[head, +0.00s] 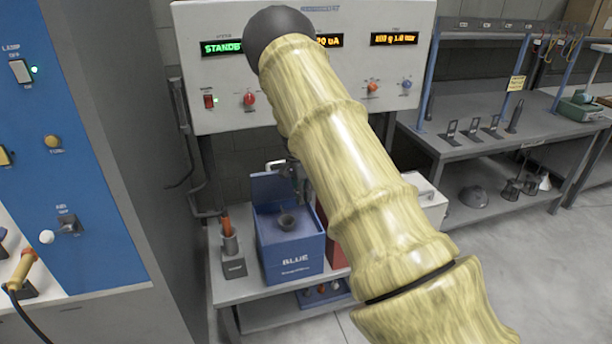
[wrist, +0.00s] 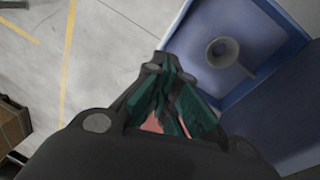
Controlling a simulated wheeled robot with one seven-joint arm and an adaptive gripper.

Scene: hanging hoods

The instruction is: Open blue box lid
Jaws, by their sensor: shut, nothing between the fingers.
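The blue box (head: 291,258) stands on a low bench, with "BLUE" on its front. Its lid (head: 270,188) stands raised at the back, and the top is open. A round grey cup-like piece (head: 287,222) shows inside. In the wrist view the open box (wrist: 190,45) is at the upper right, with the round piece (wrist: 222,52) in it and a blue panel, apparently the lid (wrist: 265,120), below. My gripper (wrist: 168,75) is shut and empty beside the box opening. In the head view my gripper (head: 302,190) is small and partly hidden by my arm, near the lid's right side.
A holder with an orange-handled tool (head: 230,245) stands left of the box. A red box (head: 335,255) and a white box (head: 430,203) are right of it, partly behind my arm. A control panel (head: 290,110) hangs above. Open floor (head: 540,270) lies at right.

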